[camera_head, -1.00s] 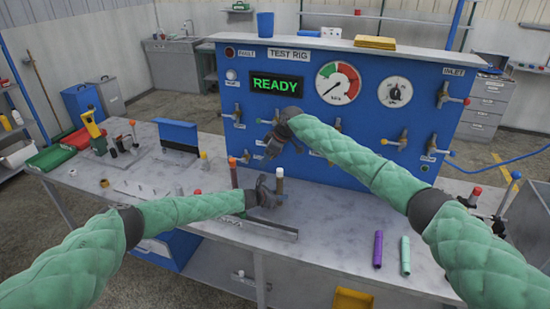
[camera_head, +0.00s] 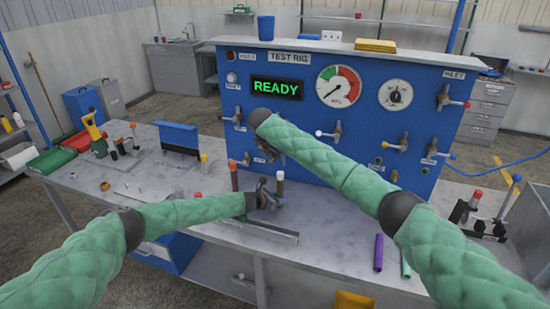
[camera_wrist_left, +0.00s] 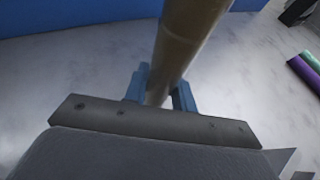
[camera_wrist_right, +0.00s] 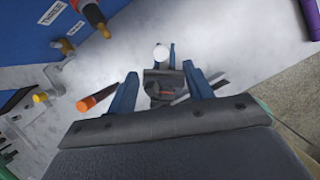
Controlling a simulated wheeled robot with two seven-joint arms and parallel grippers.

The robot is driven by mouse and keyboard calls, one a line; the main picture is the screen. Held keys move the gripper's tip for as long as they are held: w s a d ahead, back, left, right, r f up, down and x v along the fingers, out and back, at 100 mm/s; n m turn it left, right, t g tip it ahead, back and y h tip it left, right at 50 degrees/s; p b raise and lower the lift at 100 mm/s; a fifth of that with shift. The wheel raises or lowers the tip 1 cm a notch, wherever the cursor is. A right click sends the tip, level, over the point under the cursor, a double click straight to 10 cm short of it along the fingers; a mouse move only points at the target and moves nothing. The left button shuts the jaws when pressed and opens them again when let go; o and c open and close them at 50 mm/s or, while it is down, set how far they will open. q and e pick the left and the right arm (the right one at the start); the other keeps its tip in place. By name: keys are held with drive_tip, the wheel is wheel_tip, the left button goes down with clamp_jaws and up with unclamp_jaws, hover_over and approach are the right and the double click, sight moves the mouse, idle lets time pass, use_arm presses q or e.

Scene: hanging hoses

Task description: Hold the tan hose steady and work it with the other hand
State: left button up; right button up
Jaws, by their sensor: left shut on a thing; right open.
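The tan hose (camera_head: 280,186) stands upright with a white top end, near the front of the bench. My left gripper (camera_head: 268,196) is shut around it low down; the left wrist view shows the tan hose (camera_wrist_left: 185,45) between the blue fingers (camera_wrist_left: 160,92). My right gripper (camera_head: 272,153) is above and behind the hose, partly hidden by its own arm. In the right wrist view its open fingers (camera_wrist_right: 161,75) point down, with the hose's white end (camera_wrist_right: 161,53) just beyond and between the tips. I cannot tell the gap between them.
An orange-tipped brown hose (camera_head: 234,178) stands close to the left; its orange end (camera_wrist_right: 88,103) shows in the right wrist view. The blue test rig panel (camera_head: 330,160) with valves stands behind. A purple tube (camera_head: 378,252) and a green tube (camera_head: 406,266) lie at right.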

sight(281, 172)
drive_tip(key=x, duration=1.2)
drive_tip(key=shift+s, duration=0.1)
drive_tip(key=c, duration=1)
